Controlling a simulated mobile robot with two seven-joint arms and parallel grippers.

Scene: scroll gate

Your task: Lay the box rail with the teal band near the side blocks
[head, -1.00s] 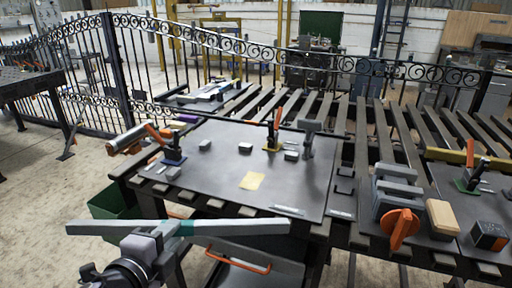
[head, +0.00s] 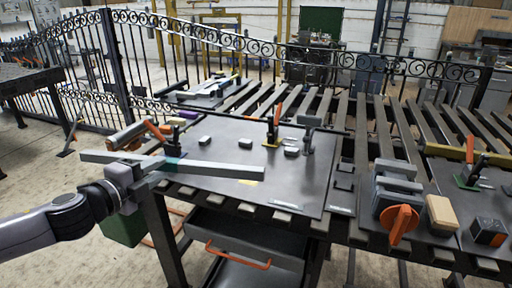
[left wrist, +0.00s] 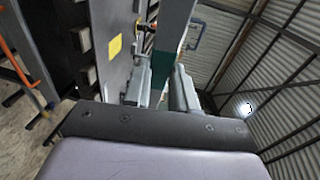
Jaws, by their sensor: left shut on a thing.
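My left gripper (head: 150,170) is shut on the long grey box rail (head: 218,168), close to its teal band (head: 171,162). The rail is held roughly level, over the front left of the dark plate (head: 290,190); its left end sticks out past the plate. The left wrist view also shows the rail (left wrist: 175,25) running away between the fingers (left wrist: 160,85). Small grey blocks lie on the plate behind the rail: a left one (head: 204,141), a middle one (head: 245,143) and a right one (head: 291,152). My right gripper is not in view.
An orange-handled clamp (head: 272,130) and a grey upright clamp (head: 309,130) stand on the plate. A grey clamp with an orange knob (head: 398,215) and a wooden block (head: 441,213) stand to the right.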

